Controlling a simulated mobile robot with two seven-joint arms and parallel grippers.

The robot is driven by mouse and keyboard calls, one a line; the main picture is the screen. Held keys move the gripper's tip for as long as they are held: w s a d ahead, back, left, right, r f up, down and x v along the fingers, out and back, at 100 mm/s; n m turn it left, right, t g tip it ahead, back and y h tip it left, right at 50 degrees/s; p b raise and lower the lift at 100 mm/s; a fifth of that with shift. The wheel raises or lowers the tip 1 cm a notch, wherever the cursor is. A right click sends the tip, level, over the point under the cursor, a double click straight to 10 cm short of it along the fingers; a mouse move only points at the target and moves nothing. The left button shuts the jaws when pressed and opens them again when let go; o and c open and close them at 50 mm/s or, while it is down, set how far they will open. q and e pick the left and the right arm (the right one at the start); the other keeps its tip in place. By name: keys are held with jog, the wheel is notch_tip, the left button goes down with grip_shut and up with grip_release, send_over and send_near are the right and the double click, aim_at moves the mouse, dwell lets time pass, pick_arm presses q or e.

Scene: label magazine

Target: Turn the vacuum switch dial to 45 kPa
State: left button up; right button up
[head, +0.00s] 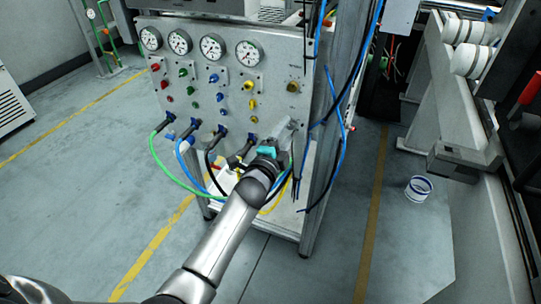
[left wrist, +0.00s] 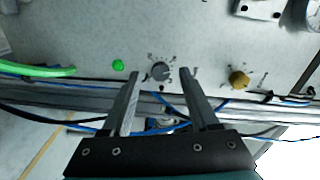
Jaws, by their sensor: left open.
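A grey round dial (left wrist: 160,71) with small marks around it sits on the panel in the left wrist view. The marks are too small to read, and I cannot tell its setting. My left gripper (left wrist: 159,76) is open, with its fingertips on either side of the dial in that view. I cannot tell whether they touch it. In the head view my left gripper (head: 291,128) is at the lower right of the panel (head: 225,55) and hides the dial. A brass knob (left wrist: 238,79) is to the right of the grey dial. My right gripper is not in view.
Several gauges (head: 212,46) line the panel's top, above coloured knobs. Hoses, such as a green one (head: 160,163), hang below. Blue cables (head: 345,130) run along the right post. A white-and-blue roll (head: 418,188) lies right. Floor is free at left.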

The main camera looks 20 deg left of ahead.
pick_arm(q)
jog(key=s+p, duration=0.3)
jog(key=s, duration=1.1)
jog(key=shift+a, duration=0.2)
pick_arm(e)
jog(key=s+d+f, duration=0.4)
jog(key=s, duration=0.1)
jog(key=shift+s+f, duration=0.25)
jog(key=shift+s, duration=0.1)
pick_arm(q)
jog(key=shift+s, duration=0.1)
